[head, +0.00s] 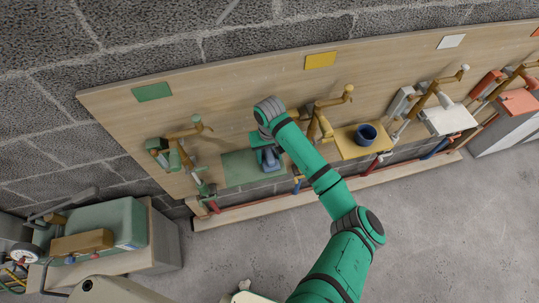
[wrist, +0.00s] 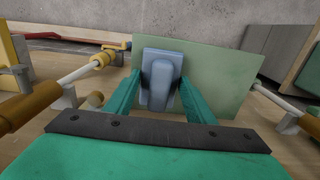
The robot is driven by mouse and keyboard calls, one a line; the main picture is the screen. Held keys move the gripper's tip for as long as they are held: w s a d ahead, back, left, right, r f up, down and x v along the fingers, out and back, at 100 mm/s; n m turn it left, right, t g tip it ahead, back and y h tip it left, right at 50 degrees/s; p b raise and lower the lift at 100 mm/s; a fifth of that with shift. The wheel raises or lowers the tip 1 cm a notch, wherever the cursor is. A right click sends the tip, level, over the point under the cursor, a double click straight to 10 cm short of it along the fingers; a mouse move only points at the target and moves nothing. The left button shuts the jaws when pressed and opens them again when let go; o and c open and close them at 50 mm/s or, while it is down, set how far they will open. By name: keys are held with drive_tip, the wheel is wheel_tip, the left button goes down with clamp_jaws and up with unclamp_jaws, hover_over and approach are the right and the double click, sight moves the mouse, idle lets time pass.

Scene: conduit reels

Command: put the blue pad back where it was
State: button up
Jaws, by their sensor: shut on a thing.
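My gripper (head: 269,154) is shut on the blue pad (head: 270,160) at the green shelf plate (head: 238,172) on the left part of the board. In the wrist view the pad (wrist: 147,56) is a pale blue flat block with a raised middle grip. My fingers (wrist: 157,98) close on the two sides of that grip. The pad lies in front of the green plate (wrist: 222,72), toward its left part in that view. I cannot tell whether the pad touches the plate.
A wooden board (head: 235,90) on the block wall carries brown pipe fittings and coloured labels. To the right, a yellow shelf (head: 350,150) holds a dark blue cup (head: 366,134), and a white shelf (head: 449,120) follows. A green machine (head: 122,222) stands lower left. The floor (head: 430,230) is clear.

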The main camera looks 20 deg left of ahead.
sight(270, 155)
drive_tip(key=shift+f, duration=0.15)
drive_tip(key=o, duration=1)
wheel_tip(270, 155, up, 12)
drive_tip(key=shift+r, duration=0.15)
idle(0.5)
